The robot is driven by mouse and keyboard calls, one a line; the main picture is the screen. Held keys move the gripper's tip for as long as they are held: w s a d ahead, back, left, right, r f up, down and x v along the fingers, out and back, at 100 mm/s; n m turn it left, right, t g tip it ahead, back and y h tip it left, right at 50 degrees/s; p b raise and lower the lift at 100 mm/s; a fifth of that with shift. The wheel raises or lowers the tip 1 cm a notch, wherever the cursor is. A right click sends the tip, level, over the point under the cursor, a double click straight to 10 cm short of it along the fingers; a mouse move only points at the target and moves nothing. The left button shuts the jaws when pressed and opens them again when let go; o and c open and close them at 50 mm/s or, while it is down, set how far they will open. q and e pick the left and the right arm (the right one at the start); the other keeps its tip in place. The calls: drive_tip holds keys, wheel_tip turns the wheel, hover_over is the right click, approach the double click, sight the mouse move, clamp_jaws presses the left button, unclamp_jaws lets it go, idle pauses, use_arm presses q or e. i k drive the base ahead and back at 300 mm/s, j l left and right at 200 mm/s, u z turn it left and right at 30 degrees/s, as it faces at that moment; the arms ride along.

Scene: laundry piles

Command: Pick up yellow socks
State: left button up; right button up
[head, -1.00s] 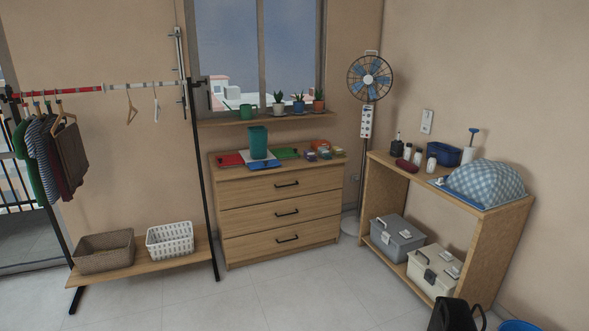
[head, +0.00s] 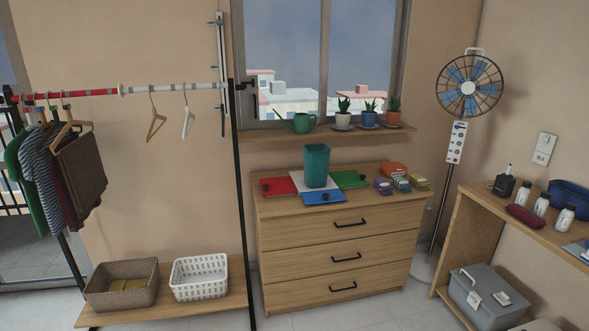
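No thing in the head view is clearly a pair of yellow socks. A small yellow-green bundle (head: 419,182) lies on the right of the dresser top, beside a purple bundle (head: 383,186), a teal and white bundle (head: 402,183) and an orange-red one (head: 393,169). They look like folded cloth, but are too small to tell. Neither gripper shows.
The wooden dresser (head: 338,245) also holds a teal bin (head: 316,165) and red (head: 278,186), blue (head: 323,197) and green (head: 350,179) flat pieces. A white basket (head: 200,279) stands beside the brown one. A fan (head: 469,87) and a side shelf (head: 520,225) stand right.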

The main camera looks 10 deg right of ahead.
sight(420, 182)
drive_tip(key=i+l+z, duration=0.1)
drive_tip(key=i+z, duration=0.55)
drive_tip(key=i, duration=0.2)
drive_tip(key=i+j+z, duration=0.2)
drive_tip(key=i+z, duration=0.15)
drive_tip(key=i+l+z, duration=0.25)
drive_tip(key=i, duration=0.35)
drive_tip(key=i+l+z, duration=0.1)
drive_tip(key=i+z, duration=0.2)
drive_tip(key=i, duration=0.35)
